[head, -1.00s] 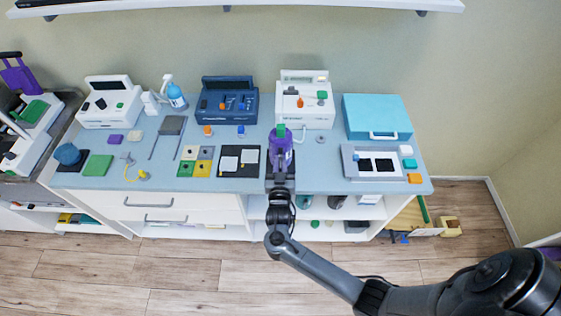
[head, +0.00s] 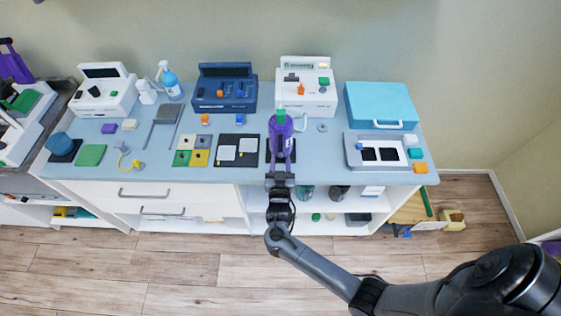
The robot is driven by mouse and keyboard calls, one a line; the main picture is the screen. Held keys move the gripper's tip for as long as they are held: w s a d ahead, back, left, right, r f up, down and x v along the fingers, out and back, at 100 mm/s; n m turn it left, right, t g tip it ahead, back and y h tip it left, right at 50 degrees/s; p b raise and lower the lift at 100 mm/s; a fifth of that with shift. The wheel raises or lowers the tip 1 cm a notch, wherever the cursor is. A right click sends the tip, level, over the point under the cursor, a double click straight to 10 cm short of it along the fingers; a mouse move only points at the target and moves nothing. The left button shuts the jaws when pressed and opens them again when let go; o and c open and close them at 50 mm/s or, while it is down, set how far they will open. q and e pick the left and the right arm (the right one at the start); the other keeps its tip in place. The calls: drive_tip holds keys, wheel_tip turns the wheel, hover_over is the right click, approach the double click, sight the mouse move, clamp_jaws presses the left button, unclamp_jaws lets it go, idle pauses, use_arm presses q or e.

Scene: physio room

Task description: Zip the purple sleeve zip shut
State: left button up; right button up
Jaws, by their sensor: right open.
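A purple upright thing with a green top (head: 281,132), likely the sleeve, stands near the counter's front edge on a dark mat. It looks like a bottle in a purple cover. Its zip and slider are too small to make out. My right gripper (head: 280,170) is open, at the front of the purple thing and pointing at it. The gripper overlaps its lower part, so I cannot tell whether they touch. My left gripper is not in view.
Behind stand a white device (head: 308,98) and a dark blue device (head: 224,92). A grey tray (head: 354,155) and a turquoise case (head: 380,104) are to the right. Bare counter (head: 324,150) separates the tray from the purple thing.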

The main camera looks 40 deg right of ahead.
drive_tip(key=v, duration=1)
drive_tip(key=shift+s+a, duration=0.25)
drive_tip(key=shift+s, duration=0.1)
